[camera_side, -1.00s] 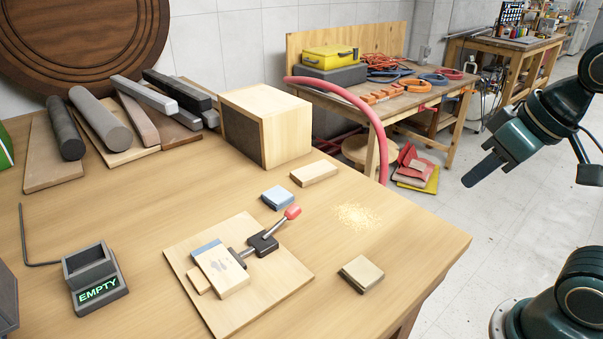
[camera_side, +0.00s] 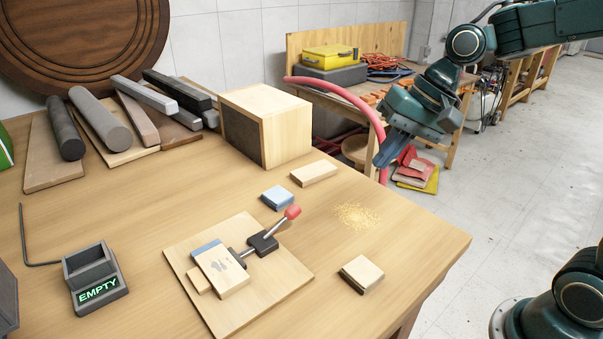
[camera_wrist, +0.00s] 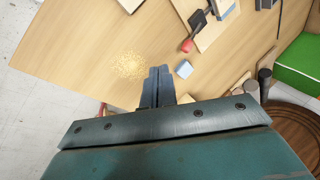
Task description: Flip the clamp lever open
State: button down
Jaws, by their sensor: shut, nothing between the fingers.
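The toggle clamp (camera_side: 264,241) is mounted on a light wooden board (camera_side: 288,282) on the workbench. Its lever has a red tip (camera_side: 292,211) that points up and to the right. The clamp's other end reaches toward a wooden block with a blue strip (camera_side: 222,271) on the board. In the wrist view the red tip (camera_wrist: 186,46) shows near the top, beyond my fingers. My gripper (camera_side: 383,160) is shut and empty, above the bench's far right edge and apart from the clamp. Its closed fingers (camera_wrist: 158,84) show in the wrist view.
A blue sanding block (camera_side: 278,198) and a wooden block (camera_side: 314,174) lie near the lever. Sawdust (camera_side: 357,216) and a tan block (camera_side: 361,274) lie to the right. A wooden box (camera_side: 275,125) stands behind. A grey holder marked EMPTY (camera_side: 95,277) is at left.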

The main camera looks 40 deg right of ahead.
aim_at(280, 223)
jog(key=w+f+m+g+y, duration=0.1)
jog(key=w+f+m+y, duration=0.5)
jog(key=w+f+m, duration=0.2)
jog(key=shift+w+d+f+g, duration=0.35)
jog(key=shift+w+f, duration=0.7)
jog(key=shift+w, duration=1.25)
jog(key=shift+f, duration=0.1)
jog(key=shift+x, duration=4.9)
jog(key=shift+a+r, duration=0.1)
jog(key=shift+r, duration=0.15)
